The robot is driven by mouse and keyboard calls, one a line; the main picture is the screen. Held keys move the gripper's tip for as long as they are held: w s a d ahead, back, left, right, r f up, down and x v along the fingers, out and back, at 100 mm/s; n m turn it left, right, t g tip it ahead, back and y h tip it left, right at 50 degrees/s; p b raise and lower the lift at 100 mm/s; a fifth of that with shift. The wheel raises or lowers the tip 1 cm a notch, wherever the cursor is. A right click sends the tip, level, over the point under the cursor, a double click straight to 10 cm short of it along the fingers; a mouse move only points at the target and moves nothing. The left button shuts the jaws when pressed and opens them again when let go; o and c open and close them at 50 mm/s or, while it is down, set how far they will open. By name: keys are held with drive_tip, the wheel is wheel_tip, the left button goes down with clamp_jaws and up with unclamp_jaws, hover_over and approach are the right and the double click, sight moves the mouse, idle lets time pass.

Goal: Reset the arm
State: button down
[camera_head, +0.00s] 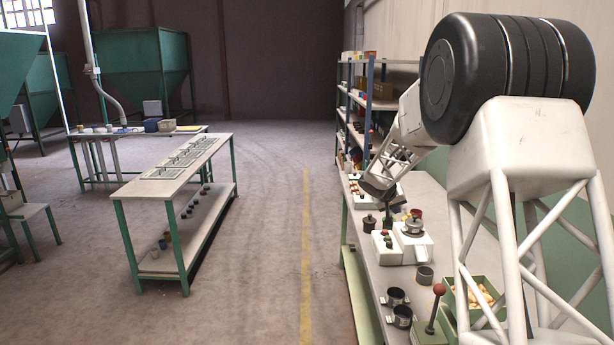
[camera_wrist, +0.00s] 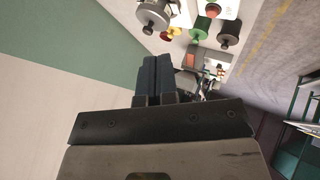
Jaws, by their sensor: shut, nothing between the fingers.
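My gripper (camera_head: 386,206) hangs over the far part of the right-hand workbench (camera_head: 363,275), at the end of my white arm. It is partly hidden among the items behind it in the head view. In the wrist view my gripper (camera_wrist: 157,62) has its two dark fingers side by side, closed together and empty. A metal pot (camera_wrist: 154,12) and a small yellow part (camera_wrist: 172,33) show beyond the fingertips. Green and dark knobs show to their right. I cannot tell the exact gap between the fingers and these items.
The bench holds a white button box (camera_head: 384,249), a white device with a metal pot (camera_head: 414,227), dark cups (camera_head: 397,297), a red-knobbed lever (camera_head: 438,290) and a green tray (camera_head: 449,296). A loaded shelf (camera_head: 370,105) stands behind.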

drive_tip(key=s+a+r+g+y, duration=0.15)
drive_tip(key=s+r, duration=0.25)
drive_tip(key=s, duration=0.7)
drive_tip(key=s+a+r, duration=0.2)
drive_tip(key=s+r, duration=0.2)
drive_tip(key=s, duration=0.6)
drive_tip(key=s+a+r+y, duration=0.15)
drive_tip(key=s+r, duration=0.25)
drive_tip(key=s, duration=0.7)
drive_tip(key=s+a+f+y, duration=0.1)
drive_tip(key=s+a+f, duration=0.1)
drive_tip(key=s, duration=1.4)
drive_tip(key=s+a+f+n+g+y, duration=0.1)
drive_tip(key=s+a, duration=0.4)
drive_tip(key=s, duration=1)
drive_tip(key=shift+s+f+y, duration=0.4)
drive_tip(key=shift+f+y, duration=0.2)
drive_tip(key=shift+f, duration=0.2)
